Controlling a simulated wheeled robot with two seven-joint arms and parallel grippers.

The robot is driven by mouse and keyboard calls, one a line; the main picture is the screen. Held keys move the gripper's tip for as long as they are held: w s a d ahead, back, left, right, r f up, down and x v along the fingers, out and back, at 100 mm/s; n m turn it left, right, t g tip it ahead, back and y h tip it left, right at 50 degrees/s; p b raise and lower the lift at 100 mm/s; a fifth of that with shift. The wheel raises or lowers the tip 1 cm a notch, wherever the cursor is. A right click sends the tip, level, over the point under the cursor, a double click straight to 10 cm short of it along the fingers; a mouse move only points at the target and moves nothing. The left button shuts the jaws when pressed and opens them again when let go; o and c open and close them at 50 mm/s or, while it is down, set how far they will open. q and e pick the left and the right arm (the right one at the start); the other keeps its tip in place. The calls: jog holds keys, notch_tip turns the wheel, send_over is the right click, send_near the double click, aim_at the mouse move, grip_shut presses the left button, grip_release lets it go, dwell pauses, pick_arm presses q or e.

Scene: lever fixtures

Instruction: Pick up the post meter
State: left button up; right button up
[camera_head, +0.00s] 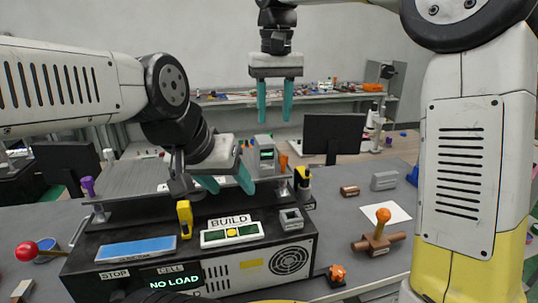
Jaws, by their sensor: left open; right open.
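No label in view names the post meter. A grey upright box with a small greenish screen (265,154) stands at the back of the fixture and looks most like a meter. A small yellow device (184,219) stands at the fixture's front left, and I cannot tell whether it is a meter too. My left gripper (228,186) is open with teal fingers pointing down, above the fixture, left of and in front of the grey box. My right gripper (275,119) is open and empty, hanging higher up above the grey box in the picture.
The black fixture (250,269) carries a BUILD panel (231,233), a blue pad (137,249) and a NO LOAD display (176,284). A red-knobbed lever (27,251) stands left. An orange-knobbed lever (383,217) stands right. A yellow-and-black item (303,185) sits near the fixture's right edge.

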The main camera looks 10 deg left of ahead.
aim_at(264, 155)
jog(key=shift+w+a+f, duration=0.1)
jog(key=shift+w+a, duration=0.05)
jog(key=shift+a, duration=0.4)
jog(key=shift+w+a+f, duration=0.1)
jog(key=shift+w+a, duration=0.05)
jog(key=shift+a, duration=0.4)
jog(key=shift+a+f, duration=0.1)
jog(key=shift+f, duration=0.2)
notch_tip(264, 155, down, 11)
jog(key=shift+a+f, duration=0.1)
jog(key=shift+f, duration=0.05)
grip_shut()
